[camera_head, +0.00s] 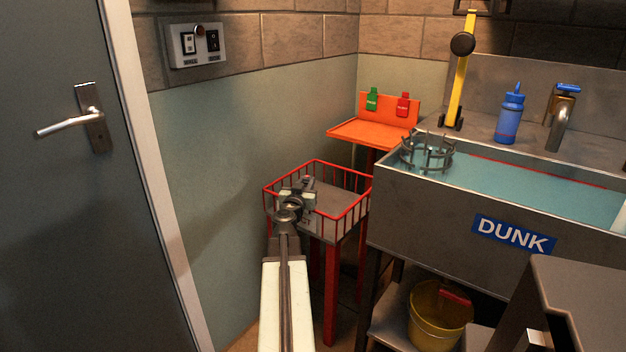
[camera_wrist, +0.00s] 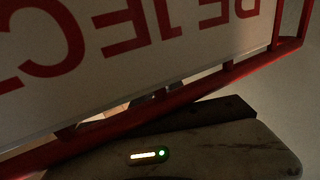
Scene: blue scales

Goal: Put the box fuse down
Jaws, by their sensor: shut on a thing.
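My gripper (camera_head: 303,187) is at the end of my outstretched arm, over the near left part of a red-railed basket (camera_head: 345,217). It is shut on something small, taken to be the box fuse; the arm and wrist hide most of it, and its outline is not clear. In the wrist view a white sign with red letters, upside down, fills the top, with the basket's red rail (camera_wrist: 232,73) below it. A dark grey part with a green light fills the bottom. I cannot tell whether the fuse touches the basket floor.
An orange shelf (camera_head: 372,133) with a green and a red tag stands behind the basket. A water-filled sink (camera_head: 400,200) marked DUNK is at right, with a wire ring (camera_head: 427,153) at its left corner. A yellow bucket (camera_head: 438,318) sits below. A door (camera_head: 60,220) is at left.

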